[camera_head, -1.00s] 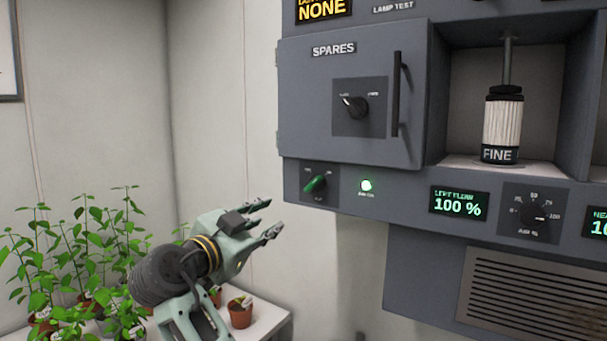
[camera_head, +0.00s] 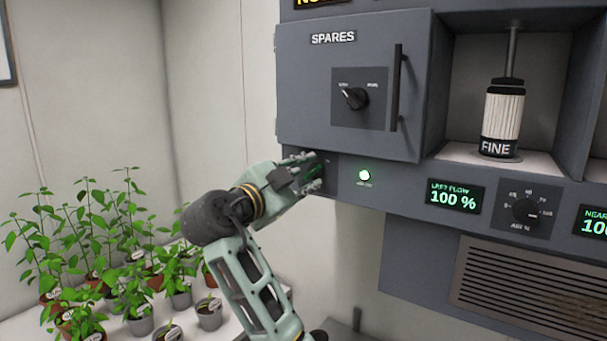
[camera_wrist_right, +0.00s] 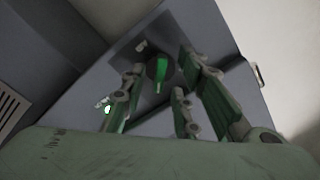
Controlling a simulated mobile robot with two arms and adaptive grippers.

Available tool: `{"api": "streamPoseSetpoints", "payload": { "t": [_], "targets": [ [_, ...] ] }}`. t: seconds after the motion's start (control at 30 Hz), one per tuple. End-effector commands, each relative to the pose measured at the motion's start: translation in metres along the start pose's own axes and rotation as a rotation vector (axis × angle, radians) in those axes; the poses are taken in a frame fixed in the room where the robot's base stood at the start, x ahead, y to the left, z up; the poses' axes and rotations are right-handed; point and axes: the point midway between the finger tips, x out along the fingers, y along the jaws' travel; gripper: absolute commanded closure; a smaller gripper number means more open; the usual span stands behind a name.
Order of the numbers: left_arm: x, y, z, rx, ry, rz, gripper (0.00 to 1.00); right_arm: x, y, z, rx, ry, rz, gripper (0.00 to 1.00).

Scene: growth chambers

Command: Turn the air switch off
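The air switch, a green rotary knob on a dark plate, sits at the lower left of the grey cabinet. In the head view my right gripper covers most of it. In the right wrist view the green knob (camera_wrist_right: 161,68) shows ahead, between the spread fingers. My right gripper (camera_head: 318,172) is open, with its fingertips at the switch plate (camera_wrist_right: 135,45); I cannot tell whether they touch the knob. A green lamp (camera_head: 364,175) beside the switch is lit. My left gripper is in neither view.
The SPARES door (camera_head: 300,95) with its knob (camera_head: 354,98) and bar handle (camera_head: 396,87) is above the switch. Right are the 100 % display (camera_head: 455,197), a dial (camera_head: 526,210) and the FINE filter (camera_head: 501,120). Potted plants (camera_head: 130,265) stand on a white table at lower left.

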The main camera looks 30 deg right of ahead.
Motion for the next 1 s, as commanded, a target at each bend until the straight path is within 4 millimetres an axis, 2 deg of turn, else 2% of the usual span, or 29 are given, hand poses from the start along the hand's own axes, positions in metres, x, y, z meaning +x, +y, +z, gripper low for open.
{"api": "streamPoseSetpoints", "payload": {
  "t": [0.1, 0.43, 0.77, 1.0],
  "targets": [
    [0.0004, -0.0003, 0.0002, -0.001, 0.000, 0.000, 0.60, -0.0001, 0.0003, 0.0004, -0.001, 0.000, 0.000, 0.72],
    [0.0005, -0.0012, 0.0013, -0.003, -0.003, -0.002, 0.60, -0.0003, 0.0003, 0.0003, -0.002, 0.000, 0.000, 1.00],
    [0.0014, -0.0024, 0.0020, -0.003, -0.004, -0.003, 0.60, -0.0004, 0.0008, 0.0008, -0.008, 0.000, 0.001, 1.00],
    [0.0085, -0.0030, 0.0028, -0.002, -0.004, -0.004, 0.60, -0.0005, 0.0023, 0.0021, -0.079, 0.000, 0.002, 1.00]
  ]
}}
